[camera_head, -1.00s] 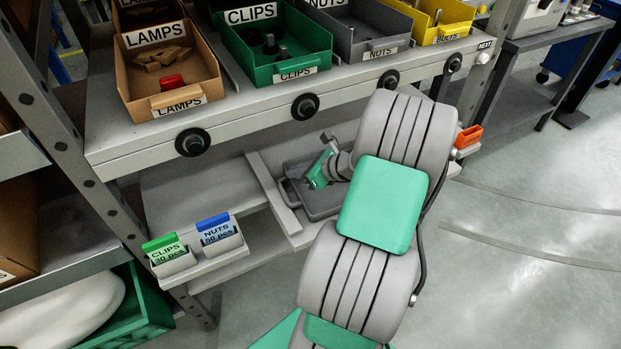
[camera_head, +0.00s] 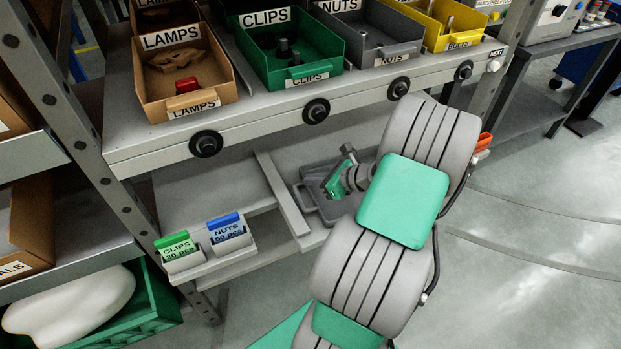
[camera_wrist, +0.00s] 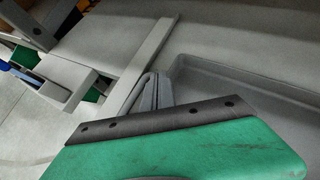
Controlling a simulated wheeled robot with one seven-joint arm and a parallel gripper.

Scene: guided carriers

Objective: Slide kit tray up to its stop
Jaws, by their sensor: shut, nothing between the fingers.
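My gripper (camera_head: 338,180), green with dark edges, is shut and empty over the tray; my arm hides the tray's right part. I cannot tell whether gripper and tray touch, or which part is the stop.
A small holder with a CLIPS box (camera_head: 180,254) and a NUTS box (camera_head: 228,234) sits at the shelf's front left. The upper shelf edge (camera_head: 255,124), with black knobs, overhangs the tray. Labelled bins stand above. The floor at right is clear.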

